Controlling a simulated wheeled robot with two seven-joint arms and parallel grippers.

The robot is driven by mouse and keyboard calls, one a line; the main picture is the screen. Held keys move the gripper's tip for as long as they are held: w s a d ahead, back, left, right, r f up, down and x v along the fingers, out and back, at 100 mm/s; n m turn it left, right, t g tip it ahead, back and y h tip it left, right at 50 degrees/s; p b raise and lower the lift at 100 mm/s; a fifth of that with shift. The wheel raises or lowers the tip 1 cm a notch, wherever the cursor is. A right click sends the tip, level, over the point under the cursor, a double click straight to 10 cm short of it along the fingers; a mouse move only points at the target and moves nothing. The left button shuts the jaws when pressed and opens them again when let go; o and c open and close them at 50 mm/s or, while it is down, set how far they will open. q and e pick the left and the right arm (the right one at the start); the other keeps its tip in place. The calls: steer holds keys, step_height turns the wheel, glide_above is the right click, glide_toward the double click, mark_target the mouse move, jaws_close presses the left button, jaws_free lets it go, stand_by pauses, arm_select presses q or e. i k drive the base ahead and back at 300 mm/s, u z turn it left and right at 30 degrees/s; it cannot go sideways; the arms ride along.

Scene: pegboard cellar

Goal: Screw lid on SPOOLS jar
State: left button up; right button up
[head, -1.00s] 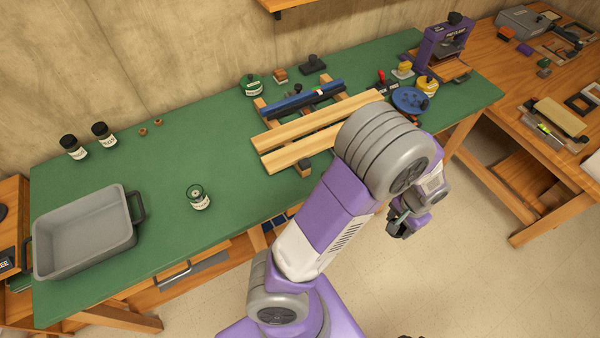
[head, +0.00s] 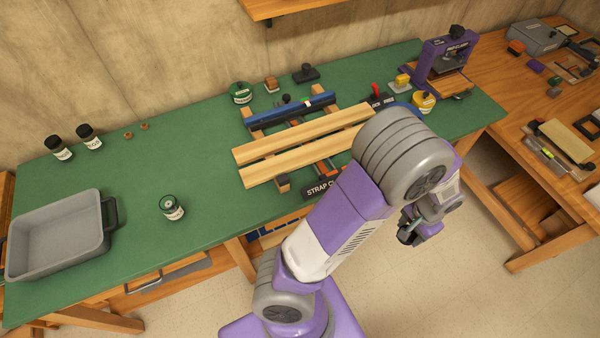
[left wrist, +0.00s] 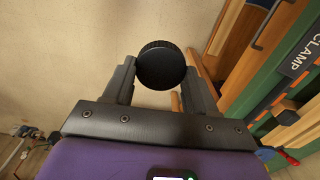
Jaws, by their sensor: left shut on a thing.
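My left gripper (head: 408,236) is beyond the bench's front edge, over the floor, far to the right of this jar. In the left wrist view my left gripper (left wrist: 160,82) is shut on a round black lid (left wrist: 161,64), held between the fingertips. My right gripper is not in view.
Two black-lidded jars (head: 60,149) stand at the back left. A grey tray (head: 103,200) sits at the left end. Wooden boards on a strap clamp (head: 300,148) fill the middle. A purple press (head: 447,60) stands at the right. The bench around the small jar is clear.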

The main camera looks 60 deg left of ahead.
mark_target(175, 211)
steer(key=i, duration=0.75)
steer(key=u, duration=4.15)
